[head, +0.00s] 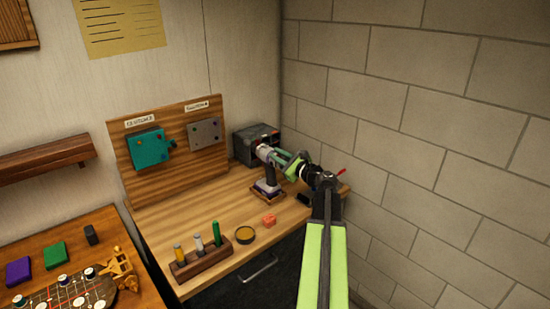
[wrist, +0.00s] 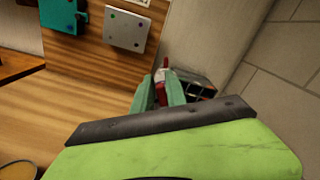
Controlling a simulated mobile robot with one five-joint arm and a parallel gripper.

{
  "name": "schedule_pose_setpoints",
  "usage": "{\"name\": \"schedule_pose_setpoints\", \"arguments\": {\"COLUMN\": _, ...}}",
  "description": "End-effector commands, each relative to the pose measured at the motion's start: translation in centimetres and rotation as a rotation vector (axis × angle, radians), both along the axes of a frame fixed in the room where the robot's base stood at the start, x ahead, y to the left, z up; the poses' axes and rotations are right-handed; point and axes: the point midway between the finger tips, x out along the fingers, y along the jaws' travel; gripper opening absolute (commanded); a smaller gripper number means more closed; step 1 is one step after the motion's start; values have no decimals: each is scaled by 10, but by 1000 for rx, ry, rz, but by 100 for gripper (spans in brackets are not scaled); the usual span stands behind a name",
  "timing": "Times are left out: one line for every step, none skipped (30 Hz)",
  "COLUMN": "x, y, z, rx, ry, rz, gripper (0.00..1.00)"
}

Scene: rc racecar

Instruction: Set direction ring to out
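A power driver (head: 268,172) with a grey and black body stands upright on a small wooden base on the workbench. My gripper (head: 283,157) reaches its upper part from the right in the head view. In the wrist view, my green fingers (wrist: 162,92) lie on either side of a narrow red and white part of the driver (wrist: 160,76). Whether they press on it I cannot tell. The direction ring cannot be told apart, and its setting is not readable; my fingers hide part of the driver's top.
A wooden back panel (head: 190,165) carries a teal box (head: 150,149) and a grey plate (head: 205,134). A dark box (head: 250,145) stands behind the driver. A block wall closes the right.

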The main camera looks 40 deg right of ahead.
Motion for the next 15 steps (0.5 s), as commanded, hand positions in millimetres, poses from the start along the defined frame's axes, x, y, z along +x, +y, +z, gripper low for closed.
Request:
{"name": "schedule_pose_setpoints", "arguments": {"x": 0, "y": 0, "z": 0, "rx": 0, "ry": 0, "rz": 0, "gripper": 25}}
{"name": "schedule_pose_setpoints", "arguments": {"x": 0, "y": 0, "z": 0, "rx": 0, "ry": 0, "rz": 0, "gripper": 29}}
{"name": "schedule_pose_setpoints", "arguments": {"x": 0, "y": 0, "z": 0, "rx": 0, "ry": 0, "rz": 0, "gripper": 33}}
{"name": "schedule_pose_setpoints", "arguments": {"x": 0, "y": 0, "z": 0, "rx": 0, "ry": 0, "rz": 0, "gripper": 33}}
{"name": "schedule_pose_setpoints", "arguments": {"x": 0, "y": 0, "z": 0, "rx": 0, "ry": 0, "rz": 0, "gripper": 33}}
{"name": "schedule_pose_setpoints", "arguments": {"x": 0, "y": 0, "z": 0, "rx": 0, "ry": 0, "rz": 0, "gripper": 33}}
{"name": "schedule_pose_setpoints", "arguments": {"x": 0, "y": 0, "z": 0, "rx": 0, "ry": 0, "rz": 0, "gripper": 33}}
{"name": "schedule_pose_setpoints", "arguments": {"x": 0, "y": 0, "z": 0, "rx": 0, "ry": 0, "rz": 0, "gripper": 33}}
{"name": "schedule_pose_setpoints", "arguments": {"x": 0, "y": 0, "z": 0, "rx": 0, "ry": 0, "rz": 0, "gripper": 33}}
{"name": "schedule_pose_setpoints", "arguments": {"x": 0, "y": 0, "z": 0, "rx": 0, "ry": 0, "rz": -1, "gripper": 33}}
{"name": "schedule_pose_setpoints", "arguments": {"x": -1, "y": 0, "z": 0, "rx": 0, "ry": 0, "rz": -1, "gripper": 33}}
{"name": "schedule_pose_setpoints", "arguments": {"x": -2, "y": 0, "z": 0, "rx": 0, "ry": 0, "rz": -1, "gripper": 33}}
{"name": "schedule_pose_setpoints", "arguments": {"x": -4, "y": 0, "z": 0, "rx": 0, "ry": 0, "rz": -1, "gripper": 33}}
{"name": "schedule_pose_setpoints", "arguments": {"x": -7, "y": 0, "z": 0, "rx": 0, "ry": 0, "rz": -2, "gripper": 33}}
{"name": "schedule_pose_setpoints", "arguments": {"x": -13, "y": 1, "z": 0, "rx": 0, "ry": 0, "rz": -2, "gripper": 33}}
